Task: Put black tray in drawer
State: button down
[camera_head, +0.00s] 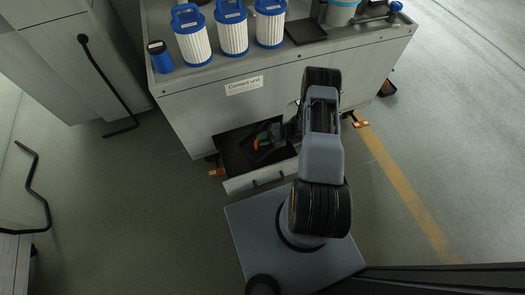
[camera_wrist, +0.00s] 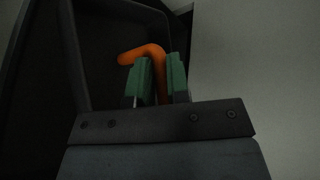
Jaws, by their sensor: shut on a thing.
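My gripper (camera_head: 266,141), with green fingers, is down inside the open bottom drawer of the coolant unit; the drawer's pale front panel (camera_head: 240,184) shows. In the wrist view the fingers (camera_wrist: 160,77) are close together on an orange bent piece (camera_wrist: 147,51), which sticks out to the left past them. A dark rimmed, tray-like surface (camera_wrist: 107,45) lies beside and beyond the fingers; I cannot tell whether it is a tray or the drawer's inside. A flat black tray-like plate (camera_head: 306,32) lies on the unit's top. My arm hides the drawer's right part.
Three white filters with blue caps (camera_head: 232,38), a blue-capped black container (camera_head: 160,57) and a teal-and-white pot (camera_head: 341,13) stand on the unit's top. Orange pieces (camera_head: 361,124) stick out at its feet. A grey cabinet (camera_head: 50,62) stands left; open floor lies between.

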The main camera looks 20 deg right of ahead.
aim_at(263, 149)
notch_tip(263, 149, down, 10)
jog(key=b, duration=0.6)
jog(key=shift+w+r, duration=0.1)
jog(key=shift+r, duration=0.15)
jog(key=c, duration=1.1)
grip_release()
